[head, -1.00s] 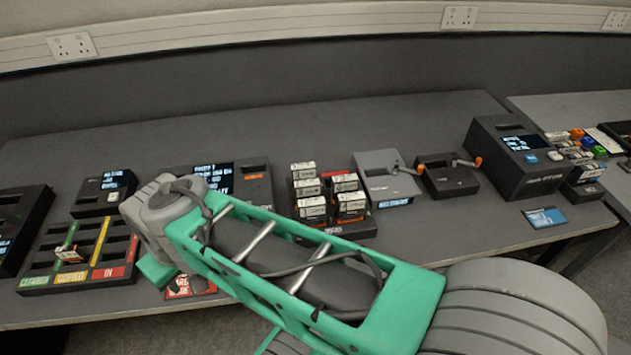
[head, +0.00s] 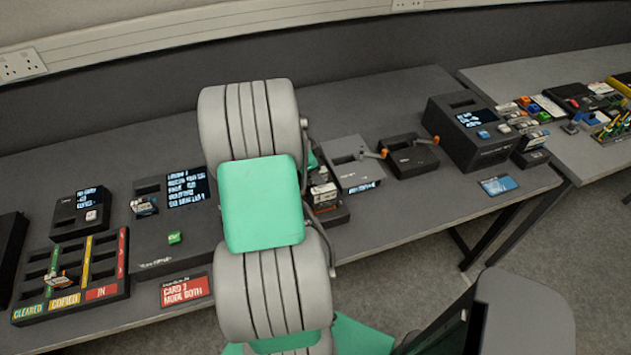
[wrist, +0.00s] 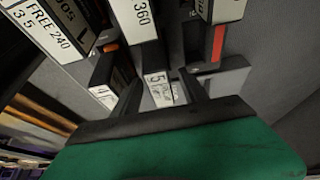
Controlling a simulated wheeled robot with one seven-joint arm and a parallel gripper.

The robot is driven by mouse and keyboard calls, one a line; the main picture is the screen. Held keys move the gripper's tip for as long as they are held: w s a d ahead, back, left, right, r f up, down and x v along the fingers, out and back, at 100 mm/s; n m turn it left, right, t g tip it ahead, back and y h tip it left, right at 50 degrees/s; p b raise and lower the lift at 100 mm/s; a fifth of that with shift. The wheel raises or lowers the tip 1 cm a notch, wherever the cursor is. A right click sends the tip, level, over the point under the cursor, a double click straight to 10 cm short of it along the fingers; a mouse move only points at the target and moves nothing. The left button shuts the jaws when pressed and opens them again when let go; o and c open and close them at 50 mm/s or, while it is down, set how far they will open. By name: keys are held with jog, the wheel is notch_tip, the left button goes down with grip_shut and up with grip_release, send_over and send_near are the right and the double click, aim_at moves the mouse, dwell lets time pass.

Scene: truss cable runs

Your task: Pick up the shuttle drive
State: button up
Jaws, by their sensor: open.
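No label that I can read names a shuttle drive, so I cannot tell which one it is. White-labelled drives (head: 322,195) stand in a dark rack (head: 333,217), mostly hidden behind my arm in the head view. In the wrist view my gripper (wrist: 158,85) is open above drives. A small white-labelled drive (wrist: 159,92) shows between the two dark fingers; I cannot tell whether they touch it. Drives marked "FREE 240" (wrist: 45,32) and "360" (wrist: 134,18) are close by. In the head view my gripper is hidden by the arm.
A drive (head: 144,206) sits in a screened unit (head: 160,250). Another (head: 62,281) stands in the CLEARED/COPIED/IN tray (head: 118,290). Right of the rack are two lever boxes (head: 356,165) (head: 410,156) and a large screened unit (head: 478,158). A red card (head: 186,291) lies at the front.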

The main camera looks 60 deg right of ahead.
jog(key=shift+x, duration=0.85)
jog(key=shift+w, duration=0.1)
grip_shut()
